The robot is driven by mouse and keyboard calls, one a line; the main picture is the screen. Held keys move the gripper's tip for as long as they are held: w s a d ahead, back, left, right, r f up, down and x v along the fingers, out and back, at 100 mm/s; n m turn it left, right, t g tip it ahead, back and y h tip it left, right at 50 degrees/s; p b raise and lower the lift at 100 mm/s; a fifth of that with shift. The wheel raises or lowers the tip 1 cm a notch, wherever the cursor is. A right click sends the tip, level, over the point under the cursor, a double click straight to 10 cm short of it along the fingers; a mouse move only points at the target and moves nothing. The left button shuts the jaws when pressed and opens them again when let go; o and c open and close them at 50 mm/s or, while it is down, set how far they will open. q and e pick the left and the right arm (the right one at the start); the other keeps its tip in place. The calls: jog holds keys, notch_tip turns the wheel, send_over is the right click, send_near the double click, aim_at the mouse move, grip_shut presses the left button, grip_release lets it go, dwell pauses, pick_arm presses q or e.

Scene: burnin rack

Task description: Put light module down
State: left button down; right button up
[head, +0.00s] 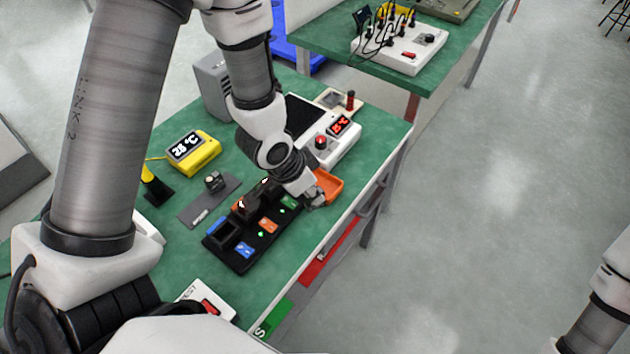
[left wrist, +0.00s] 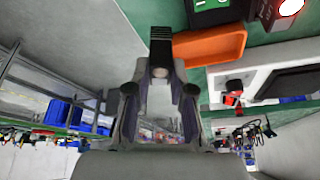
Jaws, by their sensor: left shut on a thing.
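My left gripper (head: 316,198) is at the right end of the black rack (head: 258,252), beside the orange tray (head: 331,184). In the left wrist view my left gripper (left wrist: 160,68) is shut on a small dark ribbed piece (left wrist: 160,42), which I take to be the light module. In the head view this piece is mostly hidden by the fingers. The orange tray (left wrist: 212,47) shows right of the fingertips in the wrist view. The rack has blue, orange and green labels and dark blocks standing in its rear slots. My right gripper is out of frame.
A white unit with a red display (head: 338,126) and red button stands behind the tray. A yellow thermometer (head: 193,151) and a grey plate (head: 208,202) are left of the rack. A white switch box (head: 206,301) is at the near edge. The table's right edge is close to the tray.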

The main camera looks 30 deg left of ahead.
pick_arm(q)
jog(key=w+a+f+p, duration=0.1)
jog(key=w, duration=0.1)
jog(key=w+a+f+p, duration=0.1)
jog(key=w, duration=0.2)
jog(key=w+a+f+p, duration=0.1)
jog(key=w, duration=0.1)
jog(key=shift+w+a+f, duration=0.25)
jog(key=shift+w+a, duration=0.1)
jog(key=shift+w, duration=0.05)
jog(key=shift+w+a+f, duration=0.1)
jog(key=shift+w+f, duration=0.1)
jog(key=shift+f, duration=0.2)
jog(key=shift+s, duration=0.1)
jog(key=c, duration=1)
grip_release()
jog(key=shift+f, duration=0.1)
